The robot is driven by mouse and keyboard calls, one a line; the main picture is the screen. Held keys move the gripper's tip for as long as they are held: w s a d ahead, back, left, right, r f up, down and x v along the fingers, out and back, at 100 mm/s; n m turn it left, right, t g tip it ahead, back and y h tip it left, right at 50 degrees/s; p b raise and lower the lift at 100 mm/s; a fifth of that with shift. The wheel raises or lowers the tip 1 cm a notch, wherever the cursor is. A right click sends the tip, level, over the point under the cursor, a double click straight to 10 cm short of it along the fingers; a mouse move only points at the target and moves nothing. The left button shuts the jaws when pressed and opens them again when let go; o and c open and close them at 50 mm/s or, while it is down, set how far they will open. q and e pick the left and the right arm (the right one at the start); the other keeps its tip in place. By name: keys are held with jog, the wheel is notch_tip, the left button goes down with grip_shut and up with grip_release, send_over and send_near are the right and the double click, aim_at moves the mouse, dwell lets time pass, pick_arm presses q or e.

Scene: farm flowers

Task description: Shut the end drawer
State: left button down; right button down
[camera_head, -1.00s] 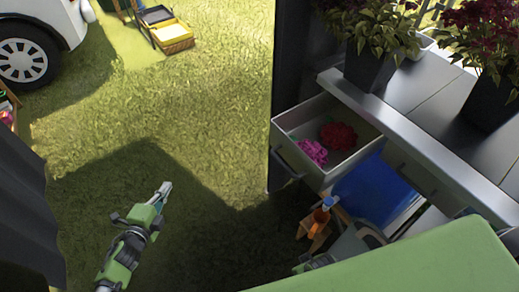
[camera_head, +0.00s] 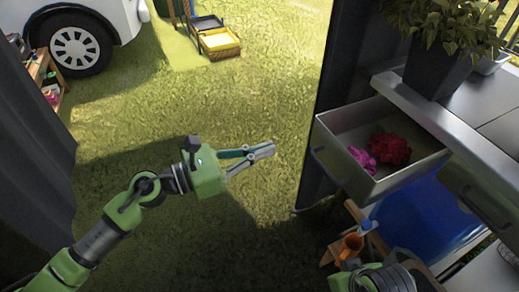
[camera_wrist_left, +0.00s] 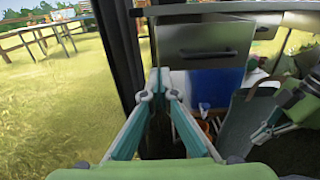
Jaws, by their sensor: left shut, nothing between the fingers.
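The end drawer (camera_head: 343,165) is pulled out from the left end of the metal counter. A pink flower (camera_head: 362,160) and a red flower (camera_head: 390,150) lie inside it. Its grey front with a dark bar handle also shows in the left wrist view (camera_wrist_left: 207,40). My left gripper (camera_head: 268,150) is shut and empty, left of the drawer front and apart from it, with its tips pointing right. In the left wrist view its closed tips (camera_wrist_left: 158,78) appear just left of the drawer front. My right arm shows at the bottom right; its fingers are not clear.
A second drawer (camera_head: 480,195) sits in the counter to the right. Below the open drawer are a blue box (camera_head: 425,215) and a small wooden stand with an orange item (camera_head: 350,246). A dark post (camera_head: 335,85) stands beside the drawer. Open grass lies left.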

aim_at(313, 133)
pick_arm(q)
jog(key=x, duration=1)
pick_arm(e)
jog(key=shift+r, duration=0.3)
pick_arm(q)
jog(key=shift+d, duration=0.1)
